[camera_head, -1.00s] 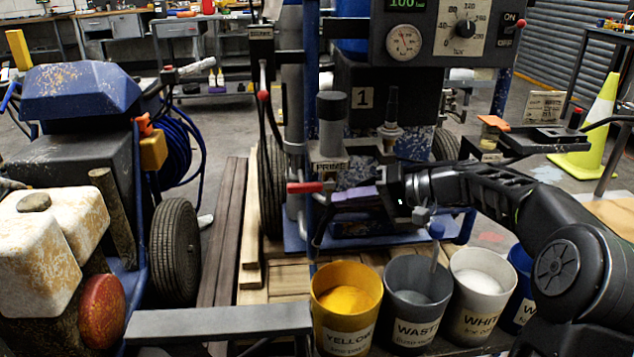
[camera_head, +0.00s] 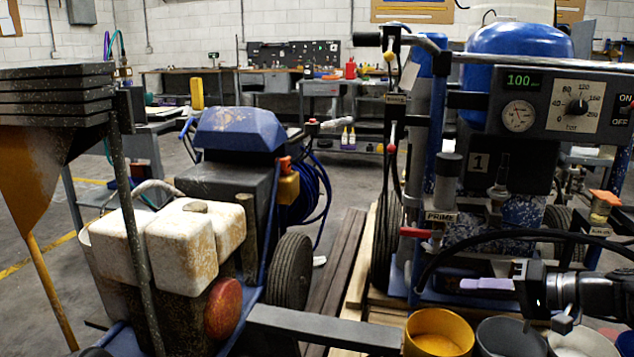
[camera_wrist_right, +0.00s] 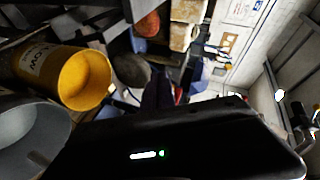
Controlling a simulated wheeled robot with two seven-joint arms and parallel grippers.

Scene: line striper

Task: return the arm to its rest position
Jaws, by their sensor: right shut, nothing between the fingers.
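My right gripper (camera_head: 468,284) shows at the lower right of the head view, shut with nothing between its pale purple fingertips. It points left, in front of the line striper (camera_head: 480,165) and above the buckets. My right arm comes in from the right edge. My left gripper is not in view.
A yellow bucket (camera_head: 438,335), grey bucket (camera_head: 510,340) and white bucket (camera_head: 580,345) stand below the gripper. The yellow bucket also shows in the wrist view (camera_wrist_right: 82,78). A red-handled valve (camera_head: 415,232) is close left. A second blue machine (camera_head: 240,130) stands left.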

